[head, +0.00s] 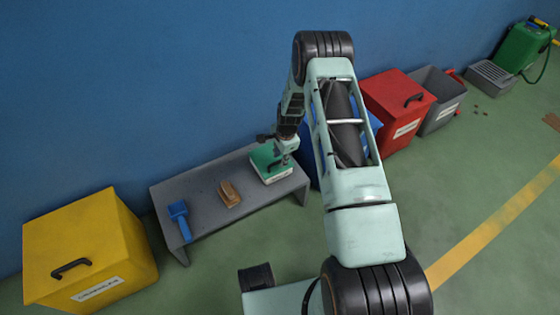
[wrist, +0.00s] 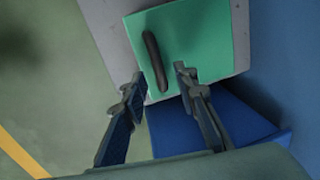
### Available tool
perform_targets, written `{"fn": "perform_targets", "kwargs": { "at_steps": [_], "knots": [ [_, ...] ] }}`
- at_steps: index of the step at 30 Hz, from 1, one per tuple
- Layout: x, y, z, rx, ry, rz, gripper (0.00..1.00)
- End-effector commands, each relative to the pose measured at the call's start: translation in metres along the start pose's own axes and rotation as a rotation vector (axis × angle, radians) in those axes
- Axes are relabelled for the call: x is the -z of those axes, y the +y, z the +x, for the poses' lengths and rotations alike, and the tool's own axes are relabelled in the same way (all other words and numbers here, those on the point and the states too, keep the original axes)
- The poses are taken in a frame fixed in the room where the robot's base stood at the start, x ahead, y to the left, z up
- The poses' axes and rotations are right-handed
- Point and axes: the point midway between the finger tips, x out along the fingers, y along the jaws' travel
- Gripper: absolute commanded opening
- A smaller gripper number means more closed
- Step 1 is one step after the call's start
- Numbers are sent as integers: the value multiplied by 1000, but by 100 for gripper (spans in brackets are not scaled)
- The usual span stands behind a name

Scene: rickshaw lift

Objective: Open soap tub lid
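The soap tub (head: 272,178) is a white box with a green lid (head: 268,160), standing at the right end of a low grey bench. The lid looks closed. In the wrist view the green lid (wrist: 205,45) fills the upper middle, with a dark bar handle (wrist: 154,60) on it. My gripper (head: 283,160) is over the tub in the head view. In the wrist view my gripper (wrist: 158,78) has its two fingers apart, with the near end of the handle between the fingertips. I cannot tell whether either finger touches the handle.
The grey bench (head: 205,200) also holds a brown brush (head: 229,194) and a blue brush (head: 179,218). A yellow bin (head: 90,250) stands left of it. A blue bin (wrist: 215,120), red bin (head: 398,105) and grey bin (head: 440,98) stand to the right. The floor in front is clear.

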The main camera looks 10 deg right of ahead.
Motion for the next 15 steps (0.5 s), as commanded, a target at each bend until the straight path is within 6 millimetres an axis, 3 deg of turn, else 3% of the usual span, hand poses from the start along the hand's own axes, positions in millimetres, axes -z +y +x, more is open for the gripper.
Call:
{"fn": "perform_targets", "kwargs": {
  "at_steps": [11,15],
  "knots": [
    [0,0,8,0,0,0,27],
    [0,0,8,0,0,0,15]
  ]
}}
